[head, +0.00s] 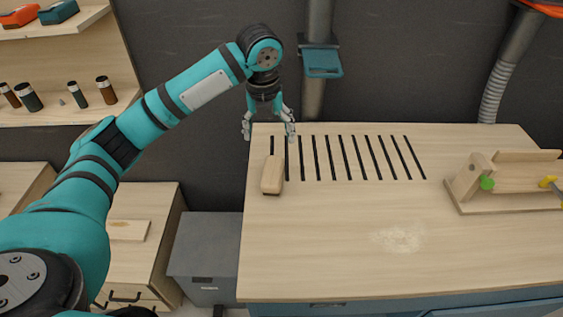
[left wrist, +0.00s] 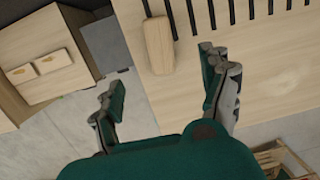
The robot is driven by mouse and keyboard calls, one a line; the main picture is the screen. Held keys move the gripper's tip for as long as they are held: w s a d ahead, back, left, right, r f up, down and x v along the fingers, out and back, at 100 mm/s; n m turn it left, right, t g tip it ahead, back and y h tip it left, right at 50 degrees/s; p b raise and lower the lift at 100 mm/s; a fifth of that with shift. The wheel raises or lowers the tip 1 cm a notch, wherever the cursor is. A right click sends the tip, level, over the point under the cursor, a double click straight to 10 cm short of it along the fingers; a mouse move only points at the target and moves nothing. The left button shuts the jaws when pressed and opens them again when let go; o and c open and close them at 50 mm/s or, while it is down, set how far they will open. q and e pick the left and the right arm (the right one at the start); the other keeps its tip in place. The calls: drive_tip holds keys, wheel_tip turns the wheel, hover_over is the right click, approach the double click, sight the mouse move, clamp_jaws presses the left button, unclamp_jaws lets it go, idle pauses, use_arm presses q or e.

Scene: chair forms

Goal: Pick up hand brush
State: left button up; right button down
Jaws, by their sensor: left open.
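The hand brush (head: 272,175) lies on the workbench (head: 340,240) near its left edge, beside the row of dark slots. It has a pale wooden block body with dark bristles showing along its lower edge. It also shows in the left wrist view (left wrist: 158,45), beyond the fingers. My left gripper (head: 268,132) is open and empty, above the far left part of the bench, beyond the brush in the head view. Its spread fingers (left wrist: 165,95) also show in the left wrist view, apart from the brush. My right gripper is in neither view.
Dark slots (head: 347,158) run across the bench's back. A wooden fixture (head: 485,190) with green and yellow knobs stands at the right. Pale dust (head: 398,238) lies on the bench's clear front. A grey box (head: 205,255) stands left of the bench, beside wooden cabinets (head: 140,215).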

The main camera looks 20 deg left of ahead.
use_arm(q)
drive_tip(key=m, duration=0.1)
drive_tip(key=p, duration=0.1)
approach(273, 170)
drive_tip(key=shift+f, duration=0.6)
drive_tip(key=f, duration=0.1)
drive_tip(key=w+f, duration=0.1)
drive_tip(key=f, duration=0.1)
drive_tip(key=shift+p, duration=0.4)
drive_tip(key=shift+a+f, duration=0.1)
drive_tip(key=shift+f, duration=0.7)
drive_tip(key=f, duration=0.1)
drive_tip(key=f+p, duration=0.1)
drive_tip(key=f, duration=0.2)
drive_tip(key=shift+w+a+f+p, duration=0.1)
drive_tip(key=shift+w+f+p, duration=0.1)
drive_tip(key=shift+w+p, duration=0.15)
drive_tip(key=shift+f, duration=0.2)
drive_tip(key=c, duration=1.3)
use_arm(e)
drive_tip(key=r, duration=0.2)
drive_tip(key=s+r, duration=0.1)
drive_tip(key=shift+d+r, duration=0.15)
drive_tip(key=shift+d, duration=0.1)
